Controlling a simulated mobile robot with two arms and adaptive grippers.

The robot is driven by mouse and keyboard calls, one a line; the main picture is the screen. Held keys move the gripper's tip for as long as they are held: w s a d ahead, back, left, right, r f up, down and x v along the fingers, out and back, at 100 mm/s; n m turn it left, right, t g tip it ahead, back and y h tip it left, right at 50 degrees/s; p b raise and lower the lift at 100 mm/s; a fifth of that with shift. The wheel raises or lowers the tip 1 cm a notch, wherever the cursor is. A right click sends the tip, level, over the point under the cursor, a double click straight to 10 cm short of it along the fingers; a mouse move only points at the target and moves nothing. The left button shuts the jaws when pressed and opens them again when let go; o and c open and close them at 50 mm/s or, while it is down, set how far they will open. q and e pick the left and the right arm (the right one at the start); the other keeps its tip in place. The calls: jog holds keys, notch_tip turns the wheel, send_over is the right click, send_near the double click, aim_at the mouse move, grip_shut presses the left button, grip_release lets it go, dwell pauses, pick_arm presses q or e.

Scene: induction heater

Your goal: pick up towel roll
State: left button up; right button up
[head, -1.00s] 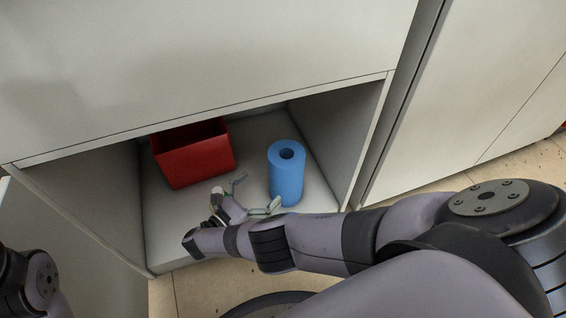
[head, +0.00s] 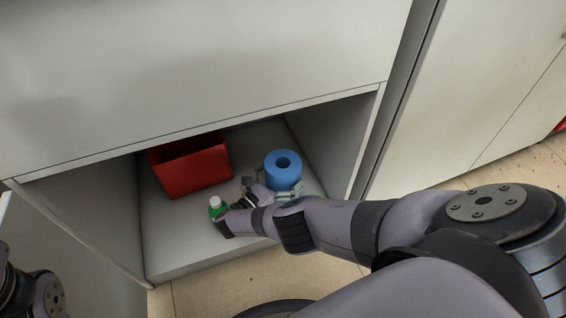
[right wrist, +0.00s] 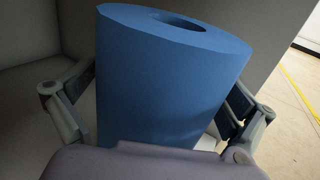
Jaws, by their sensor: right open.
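The blue towel roll (head: 284,166) stands upright on the cabinet's shelf floor, towards the right side. Its lower part is hidden behind my right gripper in the head view. My right gripper (head: 272,188) is open at the roll's near side. In the right wrist view the roll (right wrist: 168,85) fills the middle, upright, with one finger on each side of it. I cannot tell whether the fingers touch it. My left gripper is not in view; only part of my left arm shows at the lower left edge.
A red bin (head: 190,168) stands at the back left of the compartment. A green bottle with a white cap (head: 216,205) stands near my right wrist, partly hidden. The cabinet's side walls and top edge (head: 300,108) enclose the space. The shelf floor at front left is clear.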

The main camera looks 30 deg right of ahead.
jog(key=shift+c, duration=0.6)
jog(key=c, duration=1.5)
jog(key=shift+r, duration=0.1)
jog(key=shift+c, duration=0.2)
